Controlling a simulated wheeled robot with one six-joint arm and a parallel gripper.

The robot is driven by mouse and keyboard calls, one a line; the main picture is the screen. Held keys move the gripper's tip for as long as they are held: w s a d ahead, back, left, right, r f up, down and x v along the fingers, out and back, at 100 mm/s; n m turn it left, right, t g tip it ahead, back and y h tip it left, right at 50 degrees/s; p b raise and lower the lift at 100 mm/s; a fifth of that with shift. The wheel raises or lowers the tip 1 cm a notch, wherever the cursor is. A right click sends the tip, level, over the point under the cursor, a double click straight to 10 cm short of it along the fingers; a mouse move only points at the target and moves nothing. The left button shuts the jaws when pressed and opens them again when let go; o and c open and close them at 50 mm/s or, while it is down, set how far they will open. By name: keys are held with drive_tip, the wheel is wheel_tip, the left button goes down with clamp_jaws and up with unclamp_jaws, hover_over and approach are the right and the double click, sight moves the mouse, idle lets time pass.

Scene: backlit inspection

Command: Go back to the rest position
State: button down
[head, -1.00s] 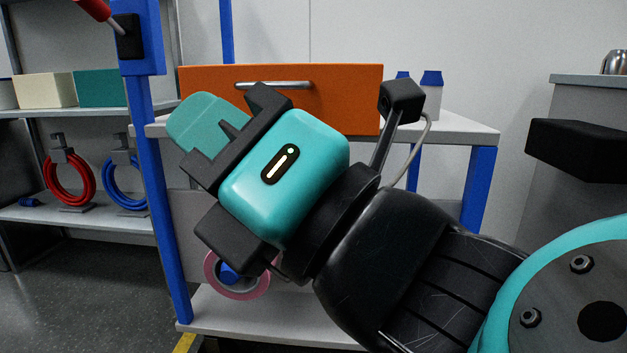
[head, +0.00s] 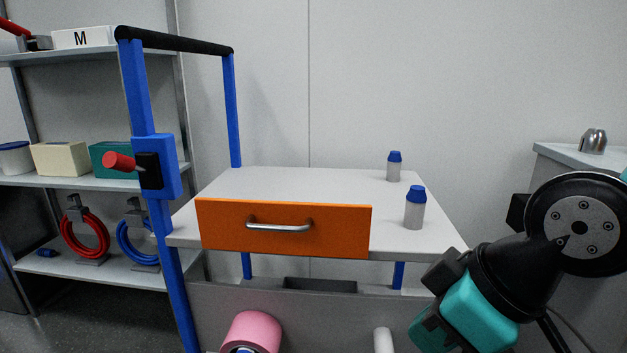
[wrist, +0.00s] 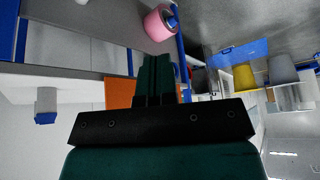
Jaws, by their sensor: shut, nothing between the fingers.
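My gripper (head: 432,338) is at the lower right in the head view, a teal body on a black wrist, tilted down to the left. It is in front of the cart's right side, below its white top. In the wrist view my gripper (wrist: 154,66) shows two dark green fingers side by side, shut with nothing between them. The fingertips are partly cut off or hidden by the body in the head view.
A white-topped cart (head: 300,182) has an orange drawer front (head: 220,225) and two blue-capped bottles (head: 415,210), (head: 394,168). A pink roll (head: 252,328) is below. Shelves (head: 80,268) stand left, a grey counter (head: 560,152) right.

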drive_tip(key=s+d+r+m+g+p, duration=0.3)
drive_tip(key=s+r+p, duration=0.2)
drive_tip(key=s+r, duration=0.15)
wheel_tip(320, 180, up, 36)
drive_tip(key=w+p, duration=0.1)
drive_tip(key=p, duration=3.4)
drive_tip(key=shift+p, duration=0.35)
